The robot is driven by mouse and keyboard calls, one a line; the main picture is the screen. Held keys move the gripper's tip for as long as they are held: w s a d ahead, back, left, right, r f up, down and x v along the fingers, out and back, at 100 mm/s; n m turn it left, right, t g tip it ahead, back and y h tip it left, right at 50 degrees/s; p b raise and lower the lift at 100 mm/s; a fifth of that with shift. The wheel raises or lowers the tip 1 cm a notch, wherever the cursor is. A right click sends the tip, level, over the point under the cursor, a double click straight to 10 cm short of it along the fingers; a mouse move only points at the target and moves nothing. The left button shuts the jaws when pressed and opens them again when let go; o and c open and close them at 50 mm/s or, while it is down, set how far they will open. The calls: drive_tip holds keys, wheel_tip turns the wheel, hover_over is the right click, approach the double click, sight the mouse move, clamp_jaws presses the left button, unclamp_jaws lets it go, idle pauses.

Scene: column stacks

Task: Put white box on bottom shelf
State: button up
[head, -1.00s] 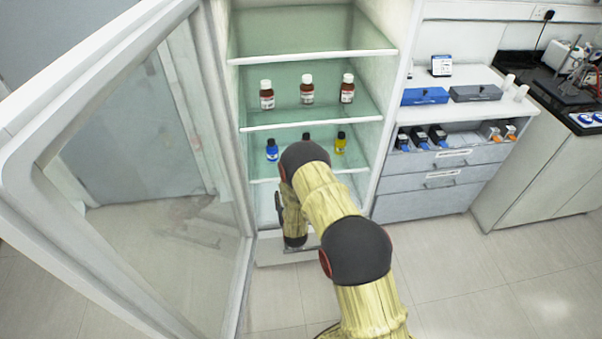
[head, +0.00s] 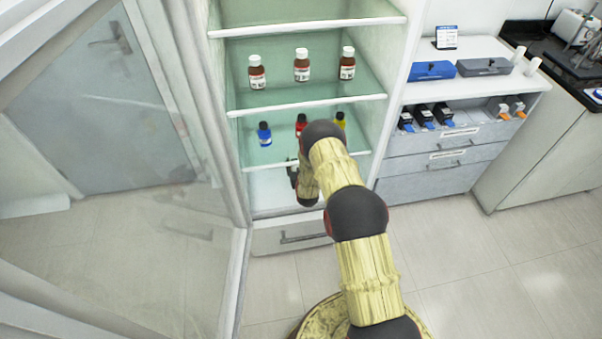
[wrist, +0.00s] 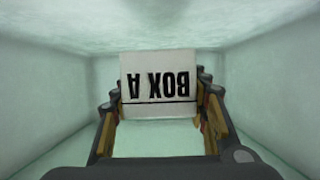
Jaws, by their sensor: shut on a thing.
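The white box (wrist: 158,85), marked "BOX A" upside down in the picture, is between the fingers of my gripper (wrist: 160,105) in the wrist view. The fingers touch it on both sides, and the gripper is shut on it. Pale green walls surround it, inside the cabinet's lowest space. In the head view my arm reaches into the bottom shelf (head: 268,190), under the glass shelf with small bottles. My arm hides the box and most of the gripper there. I cannot tell whether the box touches the shelf floor.
Blue (head: 264,134), red (head: 301,124) and yellow (head: 340,121) bottles stand on the glass shelf just above my arm. Brown bottles (head: 302,65) stand one shelf higher. The open glass door (head: 110,130) is at left. Drawers (head: 440,165) stand at right.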

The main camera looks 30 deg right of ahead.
drive_tip(key=d+f, duration=0.1)
drive_tip(key=w+d+f+b, duration=0.1)
drive_tip(key=f, duration=0.2)
drive_tip(key=shift+w+d, duration=0.15)
drive_tip(key=shift+d, duration=0.25)
wheel_tip(320, 180, down, 3)
drive_tip(key=shift+w+d+f+b, duration=0.1)
drive_tip(key=shift+d+f+b, duration=0.1)
drive_tip(key=shift+b, duration=0.75)
drive_tip(key=shift+r, duration=0.1)
drive_tip(key=o, duration=1.4)
drive_tip(key=shift+f, duration=0.2)
drive_tip(key=shift+c, duration=0.2)
